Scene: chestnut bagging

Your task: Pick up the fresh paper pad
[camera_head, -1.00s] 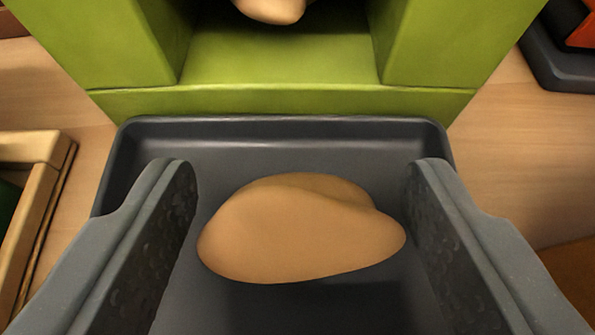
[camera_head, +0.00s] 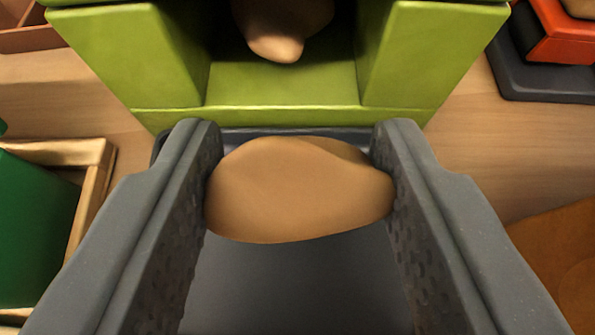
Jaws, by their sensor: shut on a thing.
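A tan-brown, rounded paper pad (camera_head: 297,192) sits between the two dark grey fingers of my gripper (camera_head: 297,185) in the camera_head view. My gripper is shut on the pad, with a finger touching it on each side. The pad is over the dark grey tray (camera_head: 300,285); the fingers hide the tray's sides. I cannot tell whether the pad still touches the tray. A second tan piece (camera_head: 278,30) hangs in the opening of the green holder (camera_head: 280,85), just beyond the tray.
At the left is a wooden tray (camera_head: 95,190) holding a green block (camera_head: 35,230). At the upper right an orange-red object (camera_head: 570,35) stands on a dark base (camera_head: 545,85). A brown surface (camera_head: 560,255) lies at the lower right. Bare wood (camera_head: 470,150) shows right of the green holder.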

